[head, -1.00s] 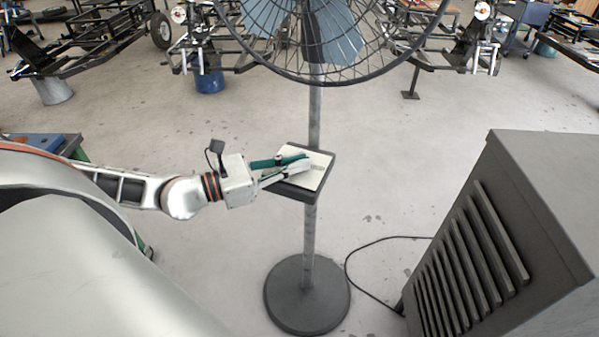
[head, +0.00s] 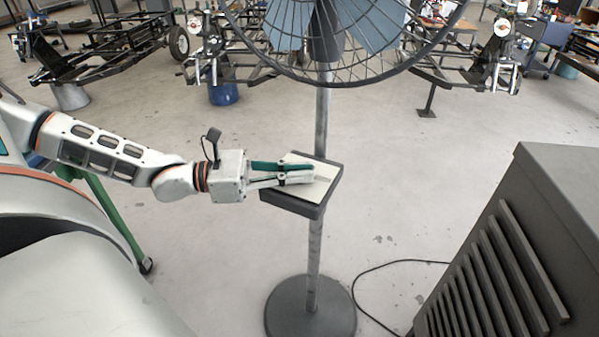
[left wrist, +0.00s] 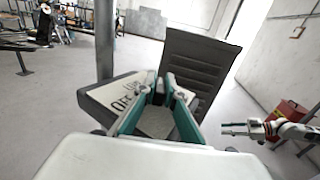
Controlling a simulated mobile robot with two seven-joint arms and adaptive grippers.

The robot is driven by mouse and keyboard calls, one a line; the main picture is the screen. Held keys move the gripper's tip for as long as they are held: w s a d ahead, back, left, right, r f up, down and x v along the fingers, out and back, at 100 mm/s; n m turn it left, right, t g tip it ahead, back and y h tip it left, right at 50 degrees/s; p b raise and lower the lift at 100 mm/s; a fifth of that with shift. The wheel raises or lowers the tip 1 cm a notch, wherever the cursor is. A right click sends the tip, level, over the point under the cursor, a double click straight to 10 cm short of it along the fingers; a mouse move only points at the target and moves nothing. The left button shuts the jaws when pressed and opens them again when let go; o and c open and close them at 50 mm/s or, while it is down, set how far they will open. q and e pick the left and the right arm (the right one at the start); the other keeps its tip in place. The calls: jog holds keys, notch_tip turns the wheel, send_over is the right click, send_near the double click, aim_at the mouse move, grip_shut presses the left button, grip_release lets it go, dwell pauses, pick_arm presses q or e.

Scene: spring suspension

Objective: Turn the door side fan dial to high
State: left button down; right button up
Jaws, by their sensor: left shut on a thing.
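The fan (head: 345,25) stands on a grey pole, with a tilted control box (head: 325,189) partway down. The box's pale panel shows the words LOW and OFF in the left wrist view (left wrist: 118,97). My left gripper (head: 313,173) reaches in from the left over the panel. Its teal fingers (left wrist: 160,84) are shut on the dial, which is mostly hidden between the fingertips. The dial's pointing direction cannot be made out. My right gripper (left wrist: 228,128) shows small at the right of the left wrist view, away from the panel; its opening is unclear.
A grey louvred cabinet (head: 550,215) stands at the right. The fan's round base (head: 310,308) and a black cable (head: 385,264) are on the floor. Vehicle frames (head: 105,45) stand at the back. The floor between is mostly clear.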

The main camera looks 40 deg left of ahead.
jog(key=shift+s+f, duration=0.15)
pick_arm(q)
jog(key=c, duration=2.1)
grip_release()
jog(key=shift+d, duration=0.1)
pick_arm(e)
jog(key=shift+s+a+f, duration=0.1)
jog(key=shift+s+f, duration=0.05)
jog(key=shift+s+f, duration=0.1)
jog(key=shift+s, duration=0.05)
pick_arm(q)
jog(key=shift+s+a+f, duration=0.1)
jog(key=shift+s+a, duration=0.3)
jog(key=shift+a, duration=0.05)
jog(key=v, duration=1)
jog(key=shift+s+a, duration=0.25)
jog(key=shift+a, duration=0.05)
jog(key=shift+s, duration=0.1)
